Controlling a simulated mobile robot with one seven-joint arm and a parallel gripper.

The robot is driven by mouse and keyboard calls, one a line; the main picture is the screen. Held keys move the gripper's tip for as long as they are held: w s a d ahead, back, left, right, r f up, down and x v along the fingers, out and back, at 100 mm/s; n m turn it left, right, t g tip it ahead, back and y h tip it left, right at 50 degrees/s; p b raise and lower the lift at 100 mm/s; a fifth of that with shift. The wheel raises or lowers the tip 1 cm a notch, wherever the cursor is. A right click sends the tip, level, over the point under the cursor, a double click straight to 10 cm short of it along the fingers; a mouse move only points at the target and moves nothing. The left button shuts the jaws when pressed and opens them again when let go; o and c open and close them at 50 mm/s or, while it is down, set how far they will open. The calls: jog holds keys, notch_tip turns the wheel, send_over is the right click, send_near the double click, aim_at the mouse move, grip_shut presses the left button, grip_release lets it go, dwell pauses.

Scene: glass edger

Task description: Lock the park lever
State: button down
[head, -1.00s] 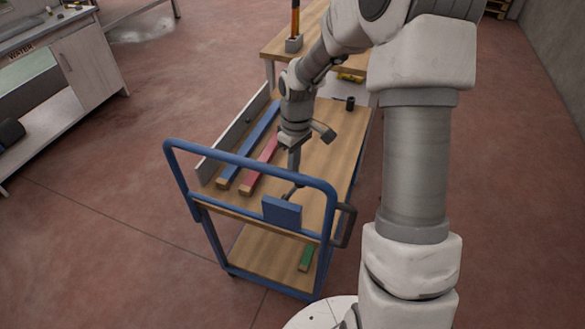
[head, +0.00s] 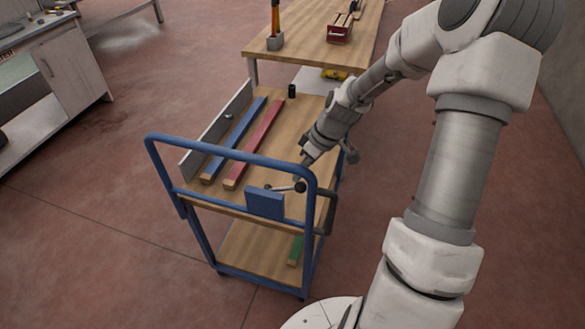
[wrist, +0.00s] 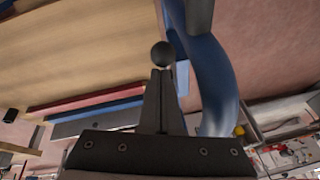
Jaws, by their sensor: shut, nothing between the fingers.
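The park lever (head: 280,188) is a thin rod with a black ball knob (head: 300,187), just above the blue plate (head: 265,203) at the cart's handle end. The rod lies roughly sideways, its knob near the right post of the blue handle. My gripper (head: 298,178) is shut and empty, its tips right at the knob. In the wrist view the dark knob (wrist: 163,54) sits just beyond the closed fingertips (wrist: 162,72). I cannot tell whether they touch. The rod is not clear there.
The blue cart handle (head: 240,158) rises beside the lever; its tube (wrist: 215,80) runs close right of my fingers. A blue bar (head: 235,140) and a red bar (head: 255,145) lie on the deck. A black cup (head: 292,91) stands at the far end.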

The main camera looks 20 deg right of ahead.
jog(key=shift+s+d+f+b, duration=0.2)
jog(key=shift+s+d+f, duration=0.1)
jog(key=shift+f, duration=0.25)
jog(key=shift+s+d+f+b, duration=0.25)
jog(key=shift+s+d+f, duration=0.1)
jog(key=shift+f, duration=0.15)
jog(key=shift+s+d+f+b, duration=0.2)
jog(key=shift+s+d+f, duration=0.1)
jog(key=shift+f, duration=0.25)
jog(key=shift+a, duration=0.1)
jog(key=w+d+p+v, duration=0.1)
jog(key=w+p+v, duration=0.1)
jog(key=v, duration=1)
jog(key=shift+s+d+p, duration=0.25)
jog(key=shift+s+p, duration=0.05)
jog(key=shift+s, duration=0.15)
